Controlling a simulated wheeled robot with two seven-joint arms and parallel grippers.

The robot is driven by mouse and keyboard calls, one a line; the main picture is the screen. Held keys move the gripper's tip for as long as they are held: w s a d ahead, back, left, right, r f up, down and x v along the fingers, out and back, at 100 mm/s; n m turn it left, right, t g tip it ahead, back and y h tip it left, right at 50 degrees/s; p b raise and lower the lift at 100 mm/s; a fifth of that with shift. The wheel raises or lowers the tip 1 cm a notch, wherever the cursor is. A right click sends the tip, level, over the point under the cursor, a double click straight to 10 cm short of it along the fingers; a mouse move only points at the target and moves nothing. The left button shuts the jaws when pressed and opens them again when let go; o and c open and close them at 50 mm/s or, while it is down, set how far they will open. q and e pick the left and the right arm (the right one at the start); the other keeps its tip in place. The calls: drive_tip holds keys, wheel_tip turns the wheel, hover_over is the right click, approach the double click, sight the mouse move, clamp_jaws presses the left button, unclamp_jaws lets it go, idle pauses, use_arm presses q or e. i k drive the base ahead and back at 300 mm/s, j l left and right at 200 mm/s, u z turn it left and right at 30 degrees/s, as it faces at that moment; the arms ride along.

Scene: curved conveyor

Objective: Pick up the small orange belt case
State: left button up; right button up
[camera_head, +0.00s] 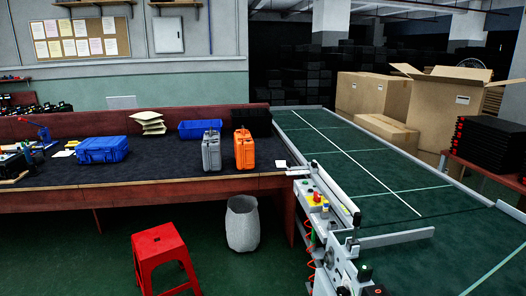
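An orange case (244,149) stands upright on the dark-topped workbench (180,174), close to the bench's right end and beside the conveyor. It is on the bench, not on the belt. A grey case (211,152) of similar size stands upright just to its left, with a narrow gap between them. Neither of my grippers shows in the head view.
The green conveyor belt (345,149) runs along the right and looks empty. A blue case (103,149) and blue bin (199,129) are on the bench. A red stool (160,246) and grey waste bin (242,223) stand on the floor in front. Cardboard boxes (387,132) are beyond the belt.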

sight(244, 144)
drive_tip(key=i+j+z, duration=0.1)
drive_tip(key=i+z, duration=0.15)
drive_tip(key=z, duration=0.2)
drive_tip(key=i+j+z, duration=0.2)
drive_tip(key=z, duration=0.25)
drive_tip(key=i+j+z, duration=0.15)
drive_tip(key=z, duration=0.3)
drive_tip(key=j, duration=0.1)
